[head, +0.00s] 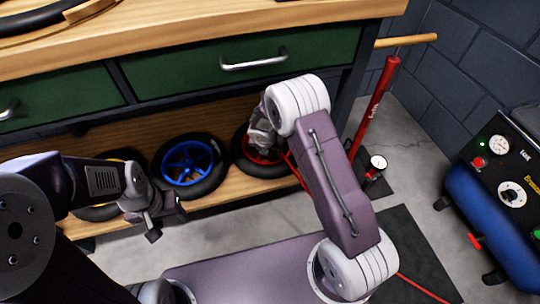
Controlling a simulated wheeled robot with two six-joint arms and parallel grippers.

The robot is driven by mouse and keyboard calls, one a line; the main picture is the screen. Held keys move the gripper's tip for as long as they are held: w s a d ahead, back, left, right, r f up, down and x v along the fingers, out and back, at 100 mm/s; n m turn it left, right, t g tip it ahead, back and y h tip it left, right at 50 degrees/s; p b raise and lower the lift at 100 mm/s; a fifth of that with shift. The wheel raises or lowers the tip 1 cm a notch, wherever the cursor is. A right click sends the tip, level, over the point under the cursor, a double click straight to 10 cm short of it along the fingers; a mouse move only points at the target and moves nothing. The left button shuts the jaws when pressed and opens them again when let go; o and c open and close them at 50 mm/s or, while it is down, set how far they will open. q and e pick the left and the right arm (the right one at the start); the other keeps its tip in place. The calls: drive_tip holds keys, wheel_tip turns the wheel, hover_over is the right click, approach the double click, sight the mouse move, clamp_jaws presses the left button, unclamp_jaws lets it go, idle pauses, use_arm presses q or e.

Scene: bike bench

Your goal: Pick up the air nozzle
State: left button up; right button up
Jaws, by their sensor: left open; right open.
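I cannot make out the air nozzle in the head view; my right arm covers part of the scene. A thin red hose (420,289) runs along the floor at the lower right, and its ends are not clear. My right gripper (262,138) is at the lower shelf, in front of the wheel with the red rim (247,158), open and partly hidden by its own wrist. My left gripper (166,217) is open and empty, in front of the shelf below the blue-rimmed wheel (190,166).
The wooden bench (190,45) with green drawers (240,62) spans the back. A red floor pump (373,115) stands right of it. A blue air compressor (495,220) stands at the far right. The floor between pump and compressor is clear.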

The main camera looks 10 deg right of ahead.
use_arm(q)
drive_tip(key=shift+f, duration=0.15)
use_arm(e)
drive_tip(key=shift+w+f, duration=0.15)
drive_tip(key=shift+f, duration=0.05)
clamp_jaws()
